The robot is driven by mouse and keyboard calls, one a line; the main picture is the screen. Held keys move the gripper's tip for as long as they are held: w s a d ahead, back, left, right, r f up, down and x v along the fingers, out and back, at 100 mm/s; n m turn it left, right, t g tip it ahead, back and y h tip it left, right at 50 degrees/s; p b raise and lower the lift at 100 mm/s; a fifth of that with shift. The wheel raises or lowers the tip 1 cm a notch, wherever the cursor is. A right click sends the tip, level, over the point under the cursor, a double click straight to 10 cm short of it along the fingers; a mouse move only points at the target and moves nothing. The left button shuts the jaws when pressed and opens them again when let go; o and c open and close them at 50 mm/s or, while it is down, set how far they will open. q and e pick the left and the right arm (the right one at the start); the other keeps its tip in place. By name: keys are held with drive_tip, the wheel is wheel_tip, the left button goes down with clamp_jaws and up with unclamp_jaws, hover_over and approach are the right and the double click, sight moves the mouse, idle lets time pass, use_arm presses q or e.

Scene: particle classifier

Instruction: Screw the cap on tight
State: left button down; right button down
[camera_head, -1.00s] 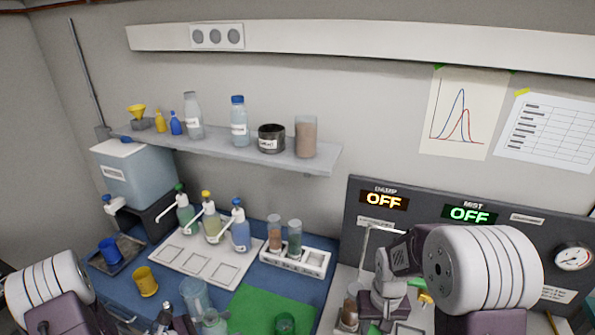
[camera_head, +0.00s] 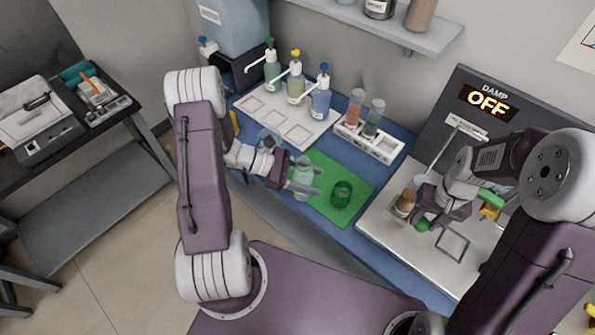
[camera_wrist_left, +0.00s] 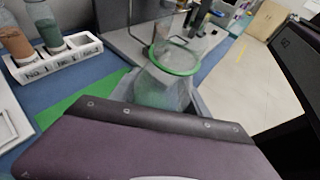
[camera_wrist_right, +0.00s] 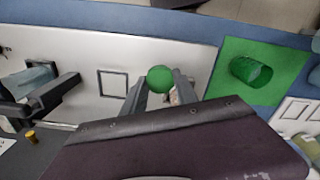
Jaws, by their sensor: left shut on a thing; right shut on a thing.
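My left gripper (camera_head: 303,187) is shut on a clear, pale green jar (camera_head: 302,172) at the left edge of the green mat (camera_head: 332,216). In the left wrist view the jar (camera_wrist_left: 160,92) stands between the fingers, with a green ring at its mouth. A green cap-like cylinder (camera_head: 342,194) sits on the mat, apart from both grippers; it also shows in the right wrist view (camera_wrist_right: 251,70). My right gripper (camera_wrist_right: 160,92) is shut on a round green piece (camera_wrist_right: 160,78) over the pale panel, beside the brown vial (camera_head: 404,203).
Pump bottles (camera_head: 296,85) stand on a white tray behind the jar. A white rack (camera_head: 370,143) with two tubes is behind the mat. The instrument panel (camera_head: 489,101) stands behind my right gripper. A side table (camera_head: 60,120) is at the far left.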

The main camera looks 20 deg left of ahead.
use_arm(q)
drive_tip(key=w+d+r+m+g+y, duration=0.1)
drive_tip(key=w+d+m+g, duration=0.1)
drive_tip(key=d+m+g, duration=0.6)
drive_tip(key=d+g, duration=0.1)
drive_tip(key=d, duration=0.2)
drive_tip(key=shift+d, duration=0.2)
drive_tip(key=shift+w, duration=0.1)
